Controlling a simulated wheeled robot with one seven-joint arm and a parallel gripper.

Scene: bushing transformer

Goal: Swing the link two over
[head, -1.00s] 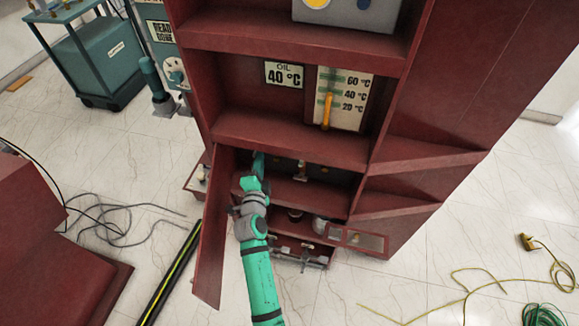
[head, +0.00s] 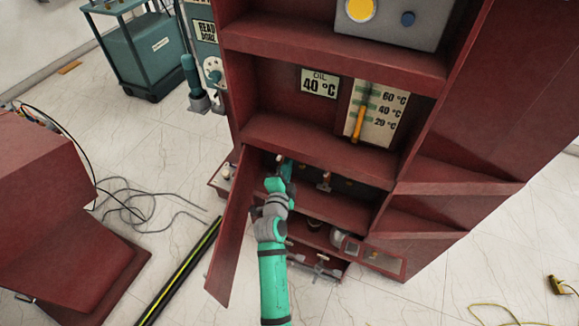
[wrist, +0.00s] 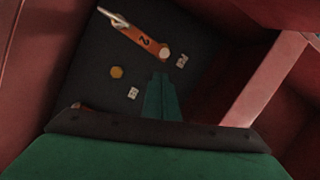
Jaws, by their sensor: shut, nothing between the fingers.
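In the wrist view, link two (wrist: 140,41) is an orange-brown bar marked "2" on a dark panel. It has a silvery pin or handle at its upper-left end and a pale round stud at its lower-right end. A bare brass stud (wrist: 117,72) shows below and left of it. My gripper (wrist: 160,76) is shut and empty, its teal fingertips just below the link's lower-right end. I cannot tell whether they touch it. In the head view my gripper (head: 286,167) reaches into the cabinet's lower compartment, and my arm hides part of the inside.
The red cabinet's door (head: 230,240) hangs open left of my arm. A shelf (head: 320,135) lies above the compartment. Red compartment walls are close at both sides in the wrist view.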

